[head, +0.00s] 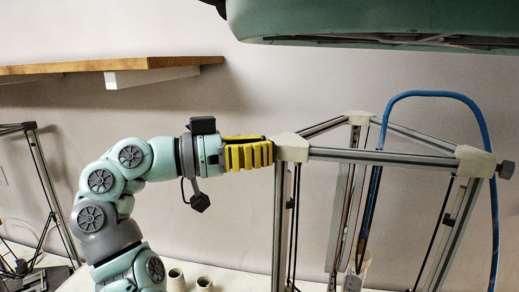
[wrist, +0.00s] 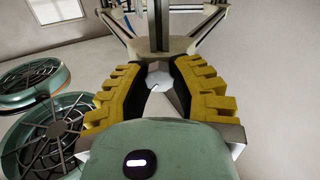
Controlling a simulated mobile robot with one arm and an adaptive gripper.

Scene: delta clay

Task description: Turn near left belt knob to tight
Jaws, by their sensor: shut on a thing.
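My gripper (head: 268,151) has yellow ribbed fingers with dark inner pads. It reaches level to the left top corner bracket (head: 291,147) of the metal frame. In the wrist view the two fingers of my gripper (wrist: 160,68) close in from both sides at that pale corner. Between them shows a pale round face with a small dark mark, which I take as the near left belt knob (wrist: 158,79). The gripper is shut on it. In the head view the fingers hide this knob. Whether it reads tight cannot be told.
A dark knob (head: 505,169) sticks out at the frame's right corner. A blue tube (head: 484,125) arches over the frame. A wooden shelf (head: 100,65) is on the wall. Pale cups (head: 205,284) stand low on the table. Round green fan-like housings (wrist: 50,130) show in the wrist view.

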